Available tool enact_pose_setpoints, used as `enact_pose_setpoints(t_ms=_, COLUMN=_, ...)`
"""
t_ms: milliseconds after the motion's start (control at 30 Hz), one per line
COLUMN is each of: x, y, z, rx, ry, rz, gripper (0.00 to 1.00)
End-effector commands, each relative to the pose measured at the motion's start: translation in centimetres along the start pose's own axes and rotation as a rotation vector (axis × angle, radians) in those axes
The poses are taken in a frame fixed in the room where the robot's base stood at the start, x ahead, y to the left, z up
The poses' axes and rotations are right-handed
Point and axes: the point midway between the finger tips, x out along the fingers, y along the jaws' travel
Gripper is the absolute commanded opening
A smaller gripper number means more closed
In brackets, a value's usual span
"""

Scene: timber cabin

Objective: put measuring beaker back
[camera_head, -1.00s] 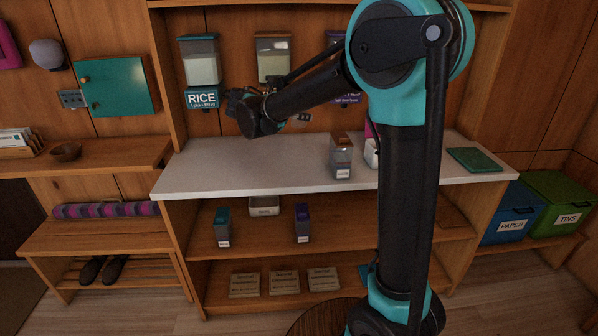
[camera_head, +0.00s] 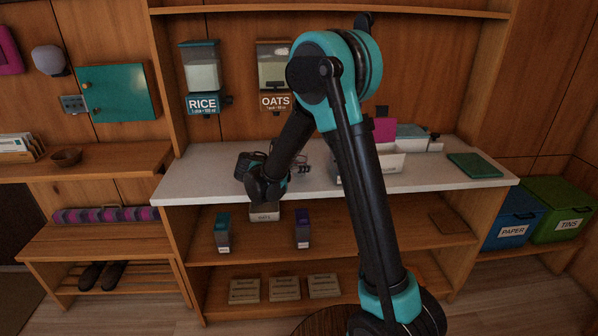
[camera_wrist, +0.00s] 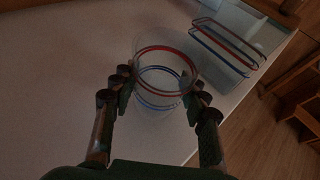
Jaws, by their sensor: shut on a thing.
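The measuring beaker (camera_wrist: 158,62) is a clear cup with red and blue rings, between my fingers in the wrist view. My gripper (camera_wrist: 162,88) is shut on it from both sides. The white counter lies below, and I cannot tell whether the beaker touches it. In the head view my gripper (camera_head: 302,168) is low over the counter (camera_head: 205,170), left of centre, with its fingers to the right; the beaker is hardly visible there. A second clear container (camera_wrist: 228,45) with red and blue rings stands ahead to the right, near the counter's front edge. My arm mostly hides it in the head view.
Rice (camera_head: 202,72) and oats (camera_head: 274,68) dispensers hang on the back wall. A white bin (camera_head: 388,162) and a teal mat (camera_head: 474,165) are on the right of the counter. The left part of the counter is clear. Lower shelves hold boxes.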

Motion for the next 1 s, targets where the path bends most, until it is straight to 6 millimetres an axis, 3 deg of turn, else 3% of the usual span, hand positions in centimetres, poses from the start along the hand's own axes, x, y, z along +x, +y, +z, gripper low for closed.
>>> enact_pose_setpoints(t_ms=133, x=0.7, y=0.0, z=-1.7, rx=0.0, ry=0.0, rz=0.0, gripper=0.14)
enact_pose_setpoints(t_ms=500, x=0.9, y=0.0, z=-2.1, rx=0.0, ry=0.0, rz=0.0, gripper=0.14)
enact_pose_setpoints(t_ms=533, x=0.9, y=0.0, z=-2.1, rx=0.0, ry=0.0, rz=0.0, gripper=0.46)
enact_pose_setpoints(t_ms=667, x=0.9, y=0.0, z=-2.1, rx=0.0, ry=0.0, rz=0.0, gripper=0.62)
enact_pose_setpoints(t_ms=700, x=0.9, y=0.0, z=-2.1, rx=0.0, ry=0.0, rz=0.0, gripper=0.65)
enact_pose_setpoints(t_ms=1000, x=0.8, y=0.0, z=-2.0, rx=0.0, ry=0.0, rz=0.0, gripper=0.65)
